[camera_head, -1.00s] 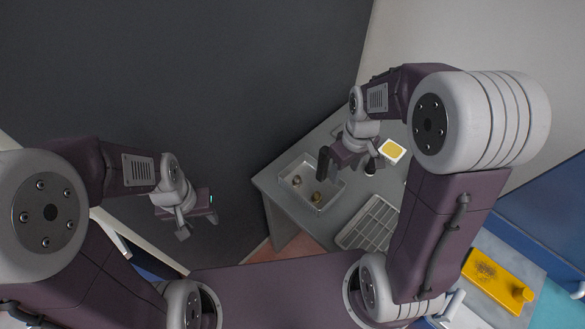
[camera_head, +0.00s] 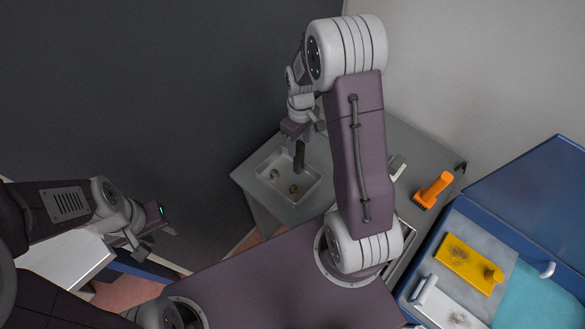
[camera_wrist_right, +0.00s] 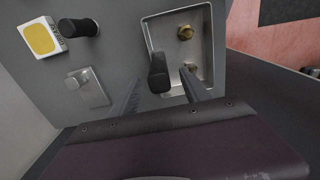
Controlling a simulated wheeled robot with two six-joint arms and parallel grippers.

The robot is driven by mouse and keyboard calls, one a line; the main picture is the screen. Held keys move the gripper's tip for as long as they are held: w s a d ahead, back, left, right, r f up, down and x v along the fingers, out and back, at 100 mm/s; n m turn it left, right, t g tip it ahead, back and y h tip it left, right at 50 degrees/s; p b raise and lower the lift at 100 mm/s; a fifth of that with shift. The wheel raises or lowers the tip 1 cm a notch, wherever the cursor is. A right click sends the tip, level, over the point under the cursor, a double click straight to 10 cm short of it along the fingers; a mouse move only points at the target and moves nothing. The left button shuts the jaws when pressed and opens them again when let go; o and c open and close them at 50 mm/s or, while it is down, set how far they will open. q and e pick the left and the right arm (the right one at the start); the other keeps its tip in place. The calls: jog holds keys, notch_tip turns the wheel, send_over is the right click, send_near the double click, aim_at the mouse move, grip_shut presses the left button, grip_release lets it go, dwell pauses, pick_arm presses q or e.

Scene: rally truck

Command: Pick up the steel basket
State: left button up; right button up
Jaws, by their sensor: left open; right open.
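My right gripper (camera_head: 297,132) is open above the basket. In the right wrist view its fingers (camera_wrist_right: 159,80) lie either side of the black handle in the picture; I cannot tell how deep they reach or see any contact. My left gripper (camera_head: 155,242) is open and empty, well left of the worktop.
An orange tool (camera_head: 432,191) stands at the worktop's right. A yellow-faced block (camera_wrist_right: 43,39) and black peg (camera_wrist_right: 78,27) show in the right wrist view. A compartment tray (camera_head: 406,237) is mostly behind my right arm. A blue case (camera_head: 548,190) holds a yellow float (camera_head: 467,268).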

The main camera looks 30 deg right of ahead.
notch_tip(320, 180, down, 5)
jog(key=shift+r+p, duration=0.15)
jog(key=shift+p, duration=0.6)
jog(key=shift+w+f, duration=0.15)
jog(key=shift+f, duration=0.1)
grip_shut()
jog(key=shift+r, duration=0.1)
dwell(0.5)
